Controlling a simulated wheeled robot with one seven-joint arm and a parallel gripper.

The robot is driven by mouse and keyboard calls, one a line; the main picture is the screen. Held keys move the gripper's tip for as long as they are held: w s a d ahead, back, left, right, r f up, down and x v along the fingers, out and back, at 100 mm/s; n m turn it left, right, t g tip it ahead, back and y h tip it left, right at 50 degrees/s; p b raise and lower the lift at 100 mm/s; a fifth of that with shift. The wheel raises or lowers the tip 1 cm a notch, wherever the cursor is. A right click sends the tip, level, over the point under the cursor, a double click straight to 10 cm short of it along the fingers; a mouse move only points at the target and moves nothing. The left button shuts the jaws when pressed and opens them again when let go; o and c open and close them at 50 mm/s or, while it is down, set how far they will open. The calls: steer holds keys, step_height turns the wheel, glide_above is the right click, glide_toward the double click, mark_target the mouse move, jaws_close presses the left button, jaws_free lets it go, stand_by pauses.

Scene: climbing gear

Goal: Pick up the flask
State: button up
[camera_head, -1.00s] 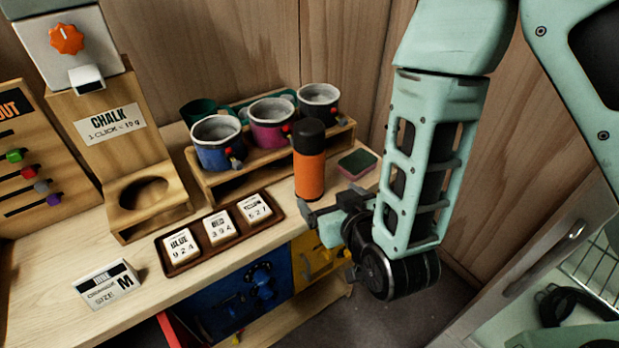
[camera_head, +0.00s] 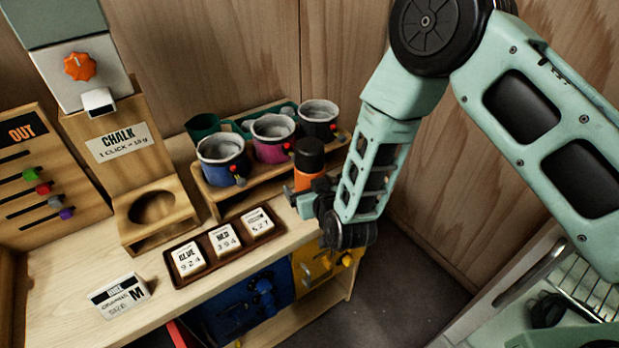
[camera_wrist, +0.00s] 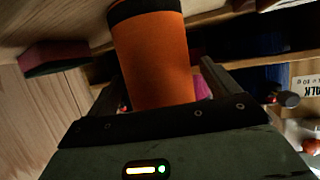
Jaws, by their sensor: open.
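The flask (camera_head: 308,166) is orange with a black cap. It stands upright on the wooden bench, in front of the right end of the cup rack. In the head view its lower part is hidden by my gripper (camera_head: 312,203), which is at its front. In the wrist view the flask (camera_wrist: 152,58) fills the middle, between the two fingers of my gripper (camera_wrist: 160,85). The fingers are apart, one on each side of the flask. I cannot tell whether either finger touches it.
A wooden rack (camera_head: 222,205) holds a blue cup (camera_head: 222,162), a purple cup (camera_head: 273,141) and a dark cup (camera_head: 318,122) close behind the flask. A brown tray (camera_head: 180,284) with labelled tiles lies to the left.

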steer(key=shift+w+f, duration=0.1)
steer(key=c, duration=1.3)
